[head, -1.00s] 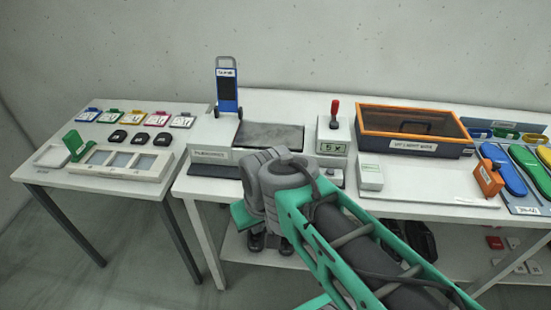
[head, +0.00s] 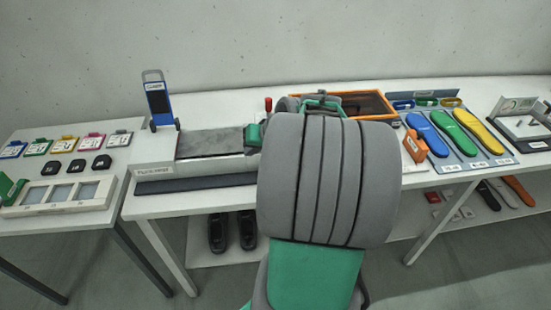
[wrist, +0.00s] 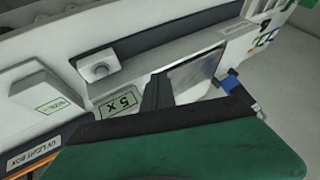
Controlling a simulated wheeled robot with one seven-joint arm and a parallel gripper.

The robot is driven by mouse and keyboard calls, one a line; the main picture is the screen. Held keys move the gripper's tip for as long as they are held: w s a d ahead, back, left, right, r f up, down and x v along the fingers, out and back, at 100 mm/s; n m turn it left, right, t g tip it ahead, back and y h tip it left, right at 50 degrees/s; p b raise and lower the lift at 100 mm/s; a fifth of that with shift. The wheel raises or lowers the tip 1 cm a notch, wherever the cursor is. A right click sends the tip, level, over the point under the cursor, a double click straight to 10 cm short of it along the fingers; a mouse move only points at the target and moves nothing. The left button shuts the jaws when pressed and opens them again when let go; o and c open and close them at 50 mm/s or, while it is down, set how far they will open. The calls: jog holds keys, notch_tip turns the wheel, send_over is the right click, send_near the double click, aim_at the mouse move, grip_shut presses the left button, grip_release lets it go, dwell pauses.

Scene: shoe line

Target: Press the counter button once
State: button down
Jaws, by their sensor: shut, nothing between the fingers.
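The counter, a white box marked 5 X (wrist: 118,105), shows in the wrist view. In the head view my arm hides the counter's front and the button; only the red handle (head: 268,104) on top shows. A green part of my gripper (head: 253,134) shows left of the arm.
A white box (wrist: 48,100) stands near the button, with the UV light box (wrist: 33,155) beyond. In the head view, a conveyor-like bed (head: 210,143) and blue stand (head: 158,103) lie left, the orange-rimmed box (head: 385,103) and coloured insoles (head: 452,133) right.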

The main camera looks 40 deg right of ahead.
jog(key=s+d+r+m+t, duration=0.1)
jog(key=d+m, duration=0.1)
jog(key=d, duration=0.6)
jog(key=shift+s+d+r+t+h+p, duration=0.2)
jog(key=shift+s+t+h+p, duration=0.1)
jog(key=shift+s, duration=0.1)
notch_tip(320, 180, down, 9)
jog(key=b, duration=0.6)
jog(key=shift+b, duration=0.35)
dwell(0.9)
jog(key=shift+w+f, duration=0.1)
jog(key=shift+f, duration=0.3)
jog(key=shift+f+b, duration=0.5)
jog(key=shift+b, duration=0.1)
dwell(0.4)
jog(key=shift+r+p, duration=0.75)
jog(key=shift+r, duration=0.2)
